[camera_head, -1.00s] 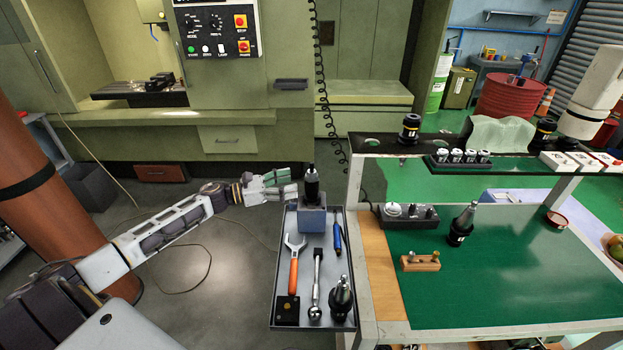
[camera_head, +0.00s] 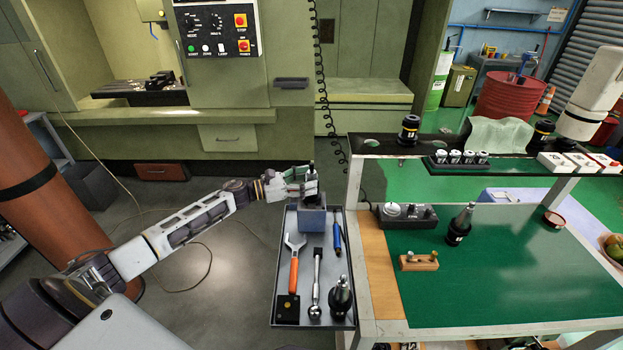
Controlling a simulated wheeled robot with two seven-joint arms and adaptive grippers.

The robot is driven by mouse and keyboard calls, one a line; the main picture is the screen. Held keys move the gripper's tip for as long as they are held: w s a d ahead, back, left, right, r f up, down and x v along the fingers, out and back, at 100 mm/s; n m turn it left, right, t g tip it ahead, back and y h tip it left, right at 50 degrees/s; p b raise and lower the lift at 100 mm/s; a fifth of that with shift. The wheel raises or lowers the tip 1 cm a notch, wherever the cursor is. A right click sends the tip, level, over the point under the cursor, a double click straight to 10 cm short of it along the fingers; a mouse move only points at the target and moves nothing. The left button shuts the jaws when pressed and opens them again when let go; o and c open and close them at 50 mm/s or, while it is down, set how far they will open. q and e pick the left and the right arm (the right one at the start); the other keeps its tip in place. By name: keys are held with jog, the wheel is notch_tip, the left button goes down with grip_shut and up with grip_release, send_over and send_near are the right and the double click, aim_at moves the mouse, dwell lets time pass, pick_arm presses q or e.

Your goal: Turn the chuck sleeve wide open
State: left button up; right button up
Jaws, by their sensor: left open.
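The dark chuck (camera_head: 311,171) stands upright in a blue-grey holder block (camera_head: 312,218) at the far end of the grey tool tray. My left gripper (camera_head: 308,188) is at the chuck with its fingers on either side of it, hiding most of its sleeve. The jaws are open, and I cannot tell whether they touch the sleeve. How far the sleeve is turned cannot be seen. My right gripper is not in view.
The tray (camera_head: 264,290) holds an orange-handled wrench (camera_head: 294,268), a ratchet (camera_head: 317,285), a blue screwdriver (camera_head: 337,232) and a black tool holder (camera_head: 341,297). A green-topped bench (camera_head: 490,280) stands close on the right.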

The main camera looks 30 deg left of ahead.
pick_arm(q)
jog(key=shift+x, duration=1)
jog(key=shift+c, duration=0.5)
jog(key=c, duration=0.9)
